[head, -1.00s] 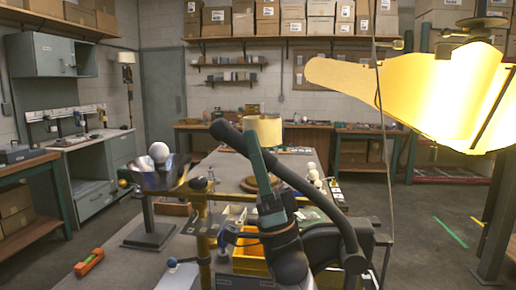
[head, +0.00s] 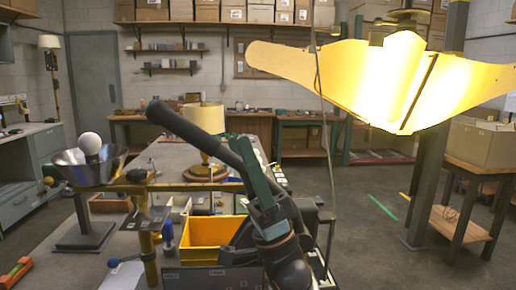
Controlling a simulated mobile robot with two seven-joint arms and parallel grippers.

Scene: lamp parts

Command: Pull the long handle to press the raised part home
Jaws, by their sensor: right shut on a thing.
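The long dark handle (head: 195,130) slants from upper left down to the right across the middle of the head view. My right gripper (head: 243,150), with teal fingers, is at the handle's lower stretch and shut on it. Its fingers and wrist hide part of the handle. I cannot make out the raised part or where the handle is hinged. My left gripper is out of view.
A yellow bin (head: 200,235) lies behind my right arm. A bright yellow shade (head: 375,85) hangs upper right.

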